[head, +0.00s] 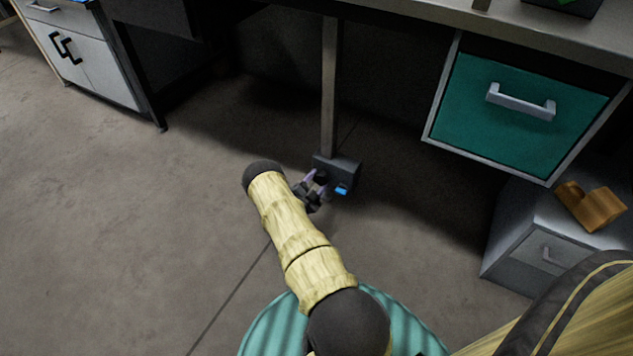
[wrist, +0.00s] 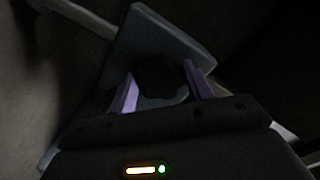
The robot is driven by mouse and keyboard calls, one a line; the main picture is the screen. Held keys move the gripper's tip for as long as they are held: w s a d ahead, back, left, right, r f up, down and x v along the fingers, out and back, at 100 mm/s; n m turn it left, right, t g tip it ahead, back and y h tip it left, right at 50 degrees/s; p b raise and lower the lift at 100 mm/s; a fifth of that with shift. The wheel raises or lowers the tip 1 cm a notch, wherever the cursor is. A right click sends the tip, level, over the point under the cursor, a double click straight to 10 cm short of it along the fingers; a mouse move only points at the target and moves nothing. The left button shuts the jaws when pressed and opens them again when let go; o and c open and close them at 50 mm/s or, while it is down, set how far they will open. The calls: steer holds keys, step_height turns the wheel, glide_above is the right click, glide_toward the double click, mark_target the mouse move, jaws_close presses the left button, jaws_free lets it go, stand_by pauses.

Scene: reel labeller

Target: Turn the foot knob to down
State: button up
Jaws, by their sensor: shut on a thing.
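A dark grey box (head: 345,167) sits low at the foot of an upright metal post under the bench, with a small blue patch on its front. The dark round foot knob (wrist: 162,76) is on the face of this box, in the middle of the wrist view. My gripper (head: 315,180) is at the box's front left. In the wrist view its two purple fingers (wrist: 160,92) stand on either side of the knob, shut on it. The knob's marking and which way it points are too dark to tell.
A teal drawer (head: 520,110) with a grey handle hangs under the bench at right. Below it stands a grey cabinet (head: 530,240) with a brown object (head: 590,205) on top. A white cabinet (head: 85,60) is at far left. The floor at left is clear.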

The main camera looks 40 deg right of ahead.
steer(key=n, duration=0.4)
steer(key=shift+f+n, duration=0.15)
steer(key=shift+n, duration=0.25)
steer(key=n, duration=0.3)
steer(key=shift+s+n+b, duration=0.15)
steer(key=shift+n+b, duration=0.15)
steer(key=shift+b, duration=0.05)
steer(key=n+b, duration=0.1)
steer(key=n, duration=0.6)
steer(key=shift+s+b, duration=0.1)
steer(key=shift+b, duration=0.2)
steer(key=n+b, duration=0.1)
steer(key=n, duration=0.4)
steer(key=shift+n+b, duration=0.3)
steer(key=n+b, duration=0.1)
steer(key=n, duration=0.2)
steer(key=n+b, duration=0.1)
steer(key=n, duration=0.2)
steer(key=shift+s+r, duration=0.1)
steer(key=shift+r, duration=0.1)
steer(key=o, duration=1)
steer(key=shift+d+r, duration=0.1)
steer(key=shift+c, duration=0.2)
